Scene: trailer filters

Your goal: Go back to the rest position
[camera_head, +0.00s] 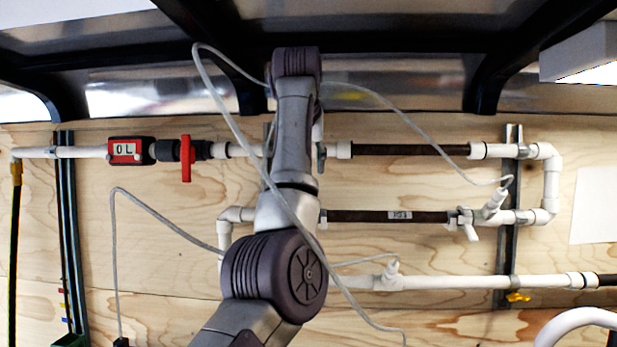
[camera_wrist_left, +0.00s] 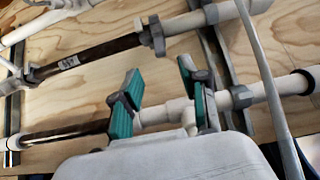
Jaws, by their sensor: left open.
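My left arm rises in the middle of the head view, and its gripper is hidden behind the arm there. In the left wrist view my left gripper (camera_wrist_left: 158,95) is open, with teal pads on its two fingers. White pipe shows between and beyond the fingers; I cannot tell whether they touch it. Two dark filters are mounted on the wall piping, an upper one (camera_head: 410,150) and a lower labelled one (camera_head: 388,216). The labelled filter (camera_wrist_left: 92,55) is also in the left wrist view. My right gripper is not in view.
A red gauge (camera_head: 124,151) and a red-handled valve (camera_head: 186,158) sit left of my arm. White pipe (camera_head: 455,282) runs along the plywood wall on metal rails. A loose grey cable (camera_head: 245,145) passes across my arm. Dark frame beams (camera_head: 400,40) are overhead.

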